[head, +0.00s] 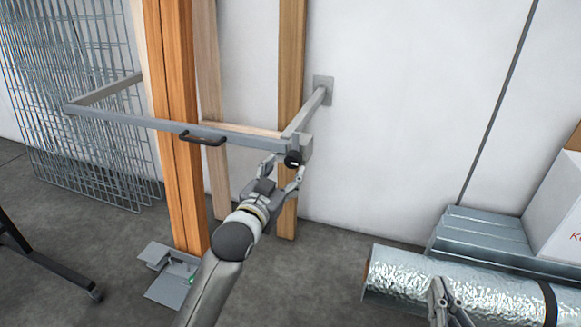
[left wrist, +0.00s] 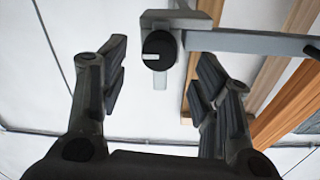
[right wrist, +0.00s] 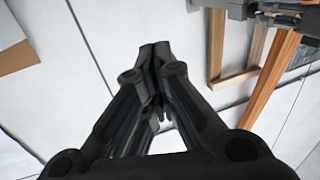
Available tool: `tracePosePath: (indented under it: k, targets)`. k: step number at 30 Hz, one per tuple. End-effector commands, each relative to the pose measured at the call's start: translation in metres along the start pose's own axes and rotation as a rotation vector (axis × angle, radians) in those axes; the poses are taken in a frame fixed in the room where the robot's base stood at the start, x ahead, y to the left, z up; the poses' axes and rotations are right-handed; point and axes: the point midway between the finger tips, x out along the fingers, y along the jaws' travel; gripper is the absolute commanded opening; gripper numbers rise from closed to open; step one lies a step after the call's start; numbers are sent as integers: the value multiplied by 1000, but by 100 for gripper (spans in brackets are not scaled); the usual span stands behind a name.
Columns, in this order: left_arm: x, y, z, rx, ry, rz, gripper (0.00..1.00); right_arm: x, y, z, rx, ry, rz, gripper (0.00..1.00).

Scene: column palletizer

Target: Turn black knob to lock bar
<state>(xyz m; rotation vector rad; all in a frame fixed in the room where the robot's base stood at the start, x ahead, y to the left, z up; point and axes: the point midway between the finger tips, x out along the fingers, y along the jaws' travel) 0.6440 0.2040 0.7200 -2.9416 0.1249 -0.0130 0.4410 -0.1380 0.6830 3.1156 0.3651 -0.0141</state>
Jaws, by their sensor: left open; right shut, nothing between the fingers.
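The black knob (head: 293,157) sits at the right front corner of the grey bar frame (head: 240,140). In the left wrist view the round knob (left wrist: 159,50) has a pale mark on its left side. My left gripper (head: 284,172) is open, with its fingers on either side of the knob; in the left wrist view a gap shows between each finger and the knob. The bar carries a black handle (head: 203,139) and crosses in front of wooden posts (head: 180,120). My right gripper (head: 438,287) is shut and empty at the lower right, away from the bar.
A wire mesh stack (head: 70,100) leans at the left. A foil-wrapped roll (head: 400,275), grey metal boxes (head: 480,232) and a white carton (head: 560,210) occupy the right. A grey floor bracket (head: 168,290) lies below the posts.

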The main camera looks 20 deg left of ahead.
Motion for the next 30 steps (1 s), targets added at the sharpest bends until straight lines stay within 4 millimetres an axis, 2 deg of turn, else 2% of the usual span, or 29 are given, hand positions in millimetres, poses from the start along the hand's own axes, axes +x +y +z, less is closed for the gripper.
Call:
tracePosePath:
  k: [6, 12, 23, 26, 30]
  targets:
    - [28, 0, 1, -1, 0, 0, 58, 0, -4, -30, 4, 174, -10, 0]
    - [42, 0, 1, -1, 0, 0, 58, -2, -6, -48, 7, 270, -15, 0]
    - [45, 0, 0, -1, -1, 0, 58, -4, -7, -54, 7, 299, -16, 0]
    - [45, 0, 0, -1, -1, 0, 49, -4, -7, -54, 7, 299, -16, 0]
    - [45, 0, 0, -1, -1, 0, 31, -4, -7, -54, 7, 299, -16, 0]
